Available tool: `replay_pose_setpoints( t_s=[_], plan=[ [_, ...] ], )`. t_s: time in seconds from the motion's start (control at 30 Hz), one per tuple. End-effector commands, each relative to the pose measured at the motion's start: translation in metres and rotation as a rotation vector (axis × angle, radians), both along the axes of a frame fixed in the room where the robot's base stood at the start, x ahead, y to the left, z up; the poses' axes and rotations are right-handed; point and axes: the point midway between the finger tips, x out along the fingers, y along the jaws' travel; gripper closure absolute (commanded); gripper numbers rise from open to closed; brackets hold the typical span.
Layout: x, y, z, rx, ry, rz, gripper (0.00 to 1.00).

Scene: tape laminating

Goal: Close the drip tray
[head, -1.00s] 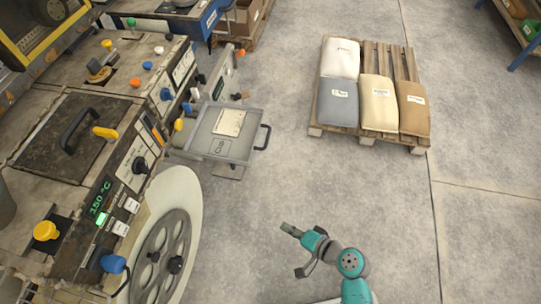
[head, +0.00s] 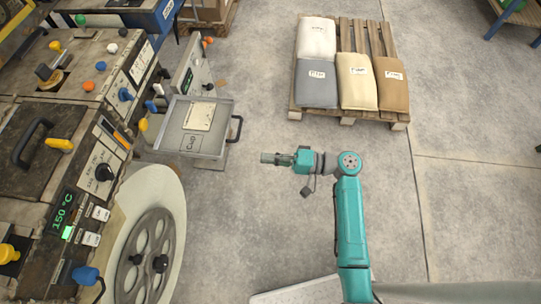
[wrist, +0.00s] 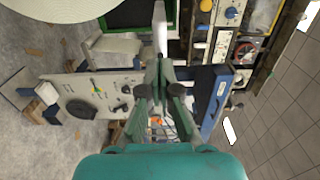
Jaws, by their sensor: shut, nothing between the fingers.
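The drip tray (head: 215,140) is a shallow grey metal tray, pulled out from the machine's side in the head view. A pale label sheet lies in it, and its dark bar handle (head: 236,130) is at the right end. My gripper (head: 264,158) is to the right of the handle and a little nearer the camera, pointing left toward the tray with a visible gap between. It is shut and empty. In the wrist view my gripper (wrist: 160,45) shows shut in the middle; I cannot clearly make out the tray there.
The laminating machine (head: 70,105) with knobs and a 150 °C display fills the left. A large roll (head: 148,250) stands below the tray. A pallet (head: 347,119) with several sacks is at the upper right. Bare concrete floor lies between the tray and my arm.

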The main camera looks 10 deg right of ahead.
Motion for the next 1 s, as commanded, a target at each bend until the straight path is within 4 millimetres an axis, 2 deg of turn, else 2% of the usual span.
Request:
replay_pose_setpoints(
  t_s=[0.1, 0.5, 0.7, 1.0],
  plan=[
    [0.006, 0.021, 0.0, 0.0, 0.0, 0.005, 1.0],
    [0.029, 0.082, 0.0, -0.001, 0.0, 0.003, 1.0],
    [0.036, 0.099, 0.0, -0.001, -0.001, 0.0, 1.0],
    [0.037, 0.102, 0.0, -0.001, -0.001, -0.001, 1.0]
  ],
)
